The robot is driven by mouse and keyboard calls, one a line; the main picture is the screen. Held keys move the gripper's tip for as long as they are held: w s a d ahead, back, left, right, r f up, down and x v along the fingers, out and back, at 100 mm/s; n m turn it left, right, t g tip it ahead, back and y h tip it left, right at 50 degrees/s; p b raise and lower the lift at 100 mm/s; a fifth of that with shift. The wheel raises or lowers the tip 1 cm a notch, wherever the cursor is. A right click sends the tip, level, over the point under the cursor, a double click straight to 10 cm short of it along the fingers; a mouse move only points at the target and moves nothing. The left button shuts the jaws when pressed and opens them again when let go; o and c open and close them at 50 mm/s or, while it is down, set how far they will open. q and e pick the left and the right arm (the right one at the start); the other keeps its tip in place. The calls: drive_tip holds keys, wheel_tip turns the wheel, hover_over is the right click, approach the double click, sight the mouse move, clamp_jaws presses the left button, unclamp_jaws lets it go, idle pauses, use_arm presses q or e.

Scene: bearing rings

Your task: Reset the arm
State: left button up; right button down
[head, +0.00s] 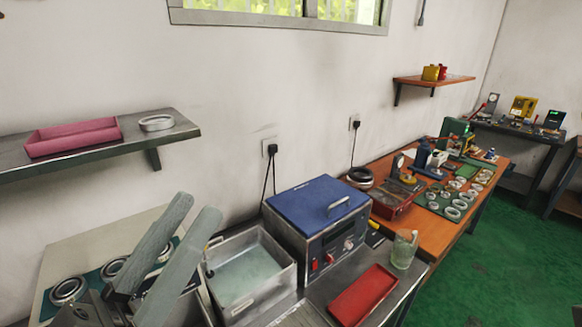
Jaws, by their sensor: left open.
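My left gripper (196,206) is at the lower left, its two long grey fingers pointing up and to the right. The fingers are apart, with a narrow gap and nothing held between them. It shows in front of a pale board with a dark green mat, where several bearing rings (69,289) lie. The fingers and the gripper body hide part of the mat and some of the rings. My right gripper is not in view.
Right of the gripper stand an open metal tank (291,277) of liquid and a blue-lidded machine (318,203). A red tray (364,294) and a glass jug (404,249) are farther right. A wall shelf (60,166) holds a pink tray (74,137) and a ring (156,123).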

use_arm(q)
drive_tip(key=s+a+r+n+t+y+p, duration=0.2)
drive_tip(key=a+r+t+y, duration=0.15)
drive_tip(key=r+y, duration=0.3)
drive_tip(key=s+a+r+n+t+y+p, duration=0.25)
drive_tip(key=a+r+y, duration=0.2)
drive_tip(key=r, duration=0.25)
wheel_tip(320, 180, up, 30)
drive_tip(key=p, duration=2.9)
drive_tip(key=shift+w+d+r+m+p, duration=0.25)
drive_tip(key=shift+w+d+m+p, duration=0.15)
drive_tip(key=shift+w+d+m, duration=0.05)
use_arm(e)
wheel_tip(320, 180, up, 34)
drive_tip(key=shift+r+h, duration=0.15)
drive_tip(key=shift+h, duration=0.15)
